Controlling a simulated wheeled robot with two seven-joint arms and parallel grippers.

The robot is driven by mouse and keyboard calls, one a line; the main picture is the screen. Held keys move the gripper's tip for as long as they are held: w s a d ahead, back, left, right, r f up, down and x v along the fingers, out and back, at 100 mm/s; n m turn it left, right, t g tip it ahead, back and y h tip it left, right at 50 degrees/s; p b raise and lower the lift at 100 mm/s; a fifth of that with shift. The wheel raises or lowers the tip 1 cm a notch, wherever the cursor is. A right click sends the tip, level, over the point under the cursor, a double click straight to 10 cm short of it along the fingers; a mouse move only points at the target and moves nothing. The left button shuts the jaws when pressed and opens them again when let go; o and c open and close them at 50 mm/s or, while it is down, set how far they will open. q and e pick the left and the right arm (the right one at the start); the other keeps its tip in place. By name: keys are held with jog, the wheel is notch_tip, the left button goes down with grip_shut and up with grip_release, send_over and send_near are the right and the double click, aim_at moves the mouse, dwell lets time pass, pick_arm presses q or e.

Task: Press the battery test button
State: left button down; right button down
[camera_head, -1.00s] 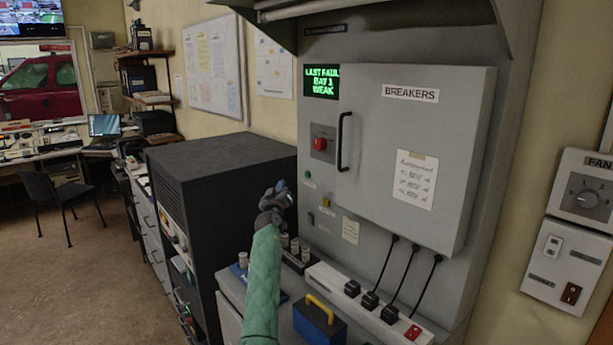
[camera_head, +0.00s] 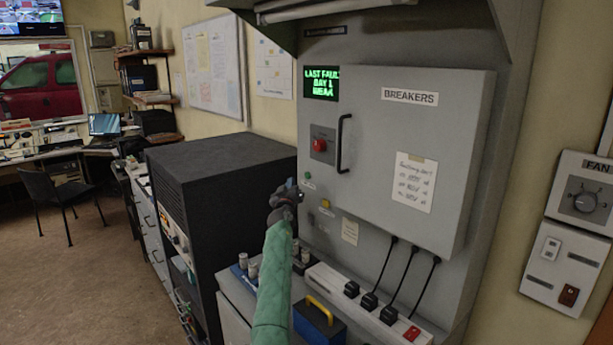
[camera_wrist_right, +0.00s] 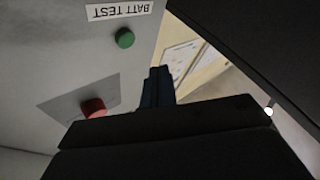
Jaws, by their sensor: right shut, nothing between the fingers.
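The green battery test button (camera_wrist_right: 124,38) is on the grey panel beside an upside-down "BATT TEST" label (camera_wrist_right: 119,10) in the right wrist view. In the head view the small green button (camera_head: 307,175) sits on the cabinet front below the red knob. My right gripper (camera_head: 290,184) is just left of the button in the picture, with its fingers pointing up. In the right wrist view the closed dark blue fingers (camera_wrist_right: 158,76) are empty, and a gap shows between them and the button. My left gripper is not in view.
A red knob (camera_head: 320,145) and a yellow button (camera_head: 325,203) are near the green button. The breaker door (camera_head: 412,140) with its black handle (camera_head: 343,143) stands to the right. A black rack (camera_head: 220,160) is at left. A power strip (camera_head: 325,280) and blue toolbox (camera_head: 318,322) lie below.

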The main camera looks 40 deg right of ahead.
aim_at(307, 176)
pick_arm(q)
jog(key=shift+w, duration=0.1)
pick_arm(e)
jog(key=shift+w+d, duration=0.15)
jog(key=shift+d, duration=1.95)
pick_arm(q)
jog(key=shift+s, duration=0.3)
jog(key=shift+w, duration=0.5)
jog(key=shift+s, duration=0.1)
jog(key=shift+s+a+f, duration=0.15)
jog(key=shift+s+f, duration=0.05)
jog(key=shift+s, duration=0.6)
pick_arm(e)
jog(key=shift+d, duration=0.45)
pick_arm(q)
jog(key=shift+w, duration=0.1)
